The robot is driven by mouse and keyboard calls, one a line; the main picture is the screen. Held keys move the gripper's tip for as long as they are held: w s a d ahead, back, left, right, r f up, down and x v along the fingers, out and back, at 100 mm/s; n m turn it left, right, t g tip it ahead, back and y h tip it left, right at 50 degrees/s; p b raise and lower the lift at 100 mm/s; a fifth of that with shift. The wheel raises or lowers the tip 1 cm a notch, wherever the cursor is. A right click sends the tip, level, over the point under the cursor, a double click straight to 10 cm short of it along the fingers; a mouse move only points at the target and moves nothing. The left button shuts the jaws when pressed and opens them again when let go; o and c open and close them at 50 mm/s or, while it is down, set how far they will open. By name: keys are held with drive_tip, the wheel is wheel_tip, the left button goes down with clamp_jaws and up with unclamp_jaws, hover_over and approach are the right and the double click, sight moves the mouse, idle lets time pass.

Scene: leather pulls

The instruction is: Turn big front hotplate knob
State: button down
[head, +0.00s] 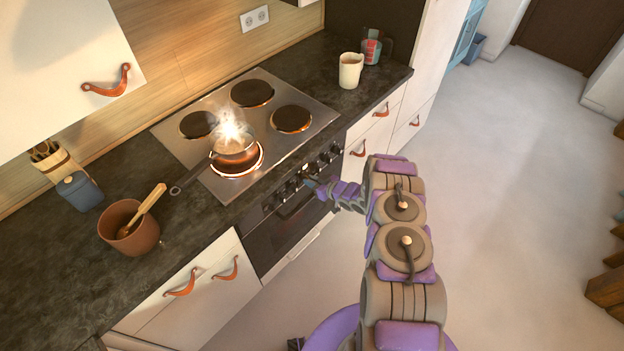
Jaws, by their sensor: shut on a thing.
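A row of dark knobs (274,199) runs along the front panel of the stove below the steel hob (285,146). My gripper (308,181) is at the middle of this row, shut on a knob; the fingers and arm hide most of it, and I cannot tell its setting. The big front hotplate (256,165) glows orange around its rim. A small pan (233,151) with a dark handle stands on it, with a bright, steamy glow above the pan.
A brown pot (117,221) with a wooden utensil and a blue jar (78,192) stand on the left counter. A cream jug (350,72) stands on the right counter. The oven handle (293,257) is below the knobs. Open floor (500,200) lies to the right.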

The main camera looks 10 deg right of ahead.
drive_tip(key=shift+s+f+n, duration=0.1)
drive_tip(key=shift+f+n, duration=0.05)
drive_tip(key=shift+n, duration=0.15)
idle(0.4)
drive_tip(key=c, duration=1.1)
unclamp_jaws()
drive_tip(key=shift+c, duration=0.2)
drive_tip(key=p+v, duration=0.1)
drive_tip(key=v, duration=1.6)
drive_tip(key=shift+s, duration=0.2)
drive_tip(key=shift+a, duration=0.1)
